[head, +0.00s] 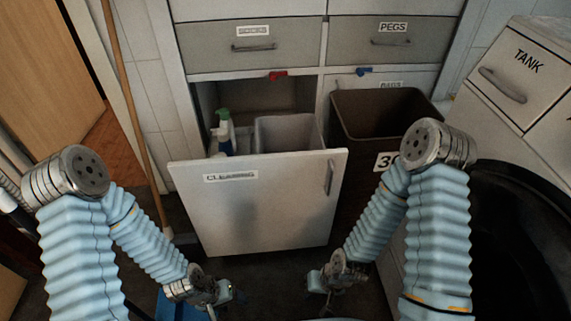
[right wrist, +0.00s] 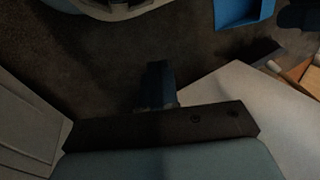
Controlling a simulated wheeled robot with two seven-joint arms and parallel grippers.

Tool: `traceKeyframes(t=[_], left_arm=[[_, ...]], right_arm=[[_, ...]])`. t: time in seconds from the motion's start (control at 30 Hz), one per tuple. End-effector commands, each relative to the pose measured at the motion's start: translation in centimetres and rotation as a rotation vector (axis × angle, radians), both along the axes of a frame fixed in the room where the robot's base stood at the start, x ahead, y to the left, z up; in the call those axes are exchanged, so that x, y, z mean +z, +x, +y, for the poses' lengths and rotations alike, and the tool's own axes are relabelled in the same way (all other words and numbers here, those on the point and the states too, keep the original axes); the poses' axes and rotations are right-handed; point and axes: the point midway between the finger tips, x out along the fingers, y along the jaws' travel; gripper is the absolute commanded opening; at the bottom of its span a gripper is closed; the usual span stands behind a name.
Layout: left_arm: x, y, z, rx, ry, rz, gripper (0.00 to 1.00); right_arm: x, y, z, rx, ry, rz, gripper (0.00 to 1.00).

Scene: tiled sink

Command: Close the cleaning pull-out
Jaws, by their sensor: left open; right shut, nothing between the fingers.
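The cleaning pull-out (head: 262,205) stands open in the head view, its white front pushed out from the cabinet. Its front has a "CLEANING" label and a vertical metal handle (head: 329,177) near the right edge. Behind the front are a spray bottle (head: 223,132) with a green top and a grey bin (head: 287,131). My left gripper (head: 228,294) is open, low in front of the pull-out's lower left. My right gripper (head: 318,283) is shut and empty, low in front of its lower right. The right wrist view shows the shut fingers (right wrist: 157,87) over dark floor.
A brown bin (head: 376,118) stands right of the pull-out. Closed drawers (head: 240,45) are above. A washing machine (head: 510,200) fills the right side. A broom handle (head: 130,100) leans at left. A blue object (head: 180,307) lies on the floor; it also shows in the right wrist view (right wrist: 243,12).

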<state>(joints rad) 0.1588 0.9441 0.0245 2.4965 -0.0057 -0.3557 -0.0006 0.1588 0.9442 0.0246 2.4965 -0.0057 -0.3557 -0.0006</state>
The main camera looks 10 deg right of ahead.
Motion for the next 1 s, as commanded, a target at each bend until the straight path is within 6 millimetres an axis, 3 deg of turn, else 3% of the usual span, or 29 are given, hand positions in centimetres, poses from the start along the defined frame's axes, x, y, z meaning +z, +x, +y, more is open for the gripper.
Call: traceKeyframes(t=[0.03,0.53,0.7,0.77,1.0], left_arm=[[-1.1,0.0,0.1,0.001,0.001,0.0,0.56],[-7.6,0.3,0.9,0.019,0.013,-0.005,0.56],[-10.0,0.5,1.2,0.025,0.017,-0.006,0.56],[-9.9,0.5,1.2,0.025,0.017,-0.007,0.56],[-5.9,0.3,0.9,0.017,0.012,-0.004,0.56]], right_arm=[[-1.1,0.0,-0.1,-0.001,-0.001,0.0,0.0],[-7.5,0.6,-1.0,-0.008,-0.016,-0.012,0.0],[-9.2,1.6,-1.5,0.034,-0.035,-0.047,0.0],[-7.9,3.2,-1.9,0.106,-0.058,-0.1,0.0],[2.0,8.4,-2.3,0.435,-0.149,-0.303,0.0]])
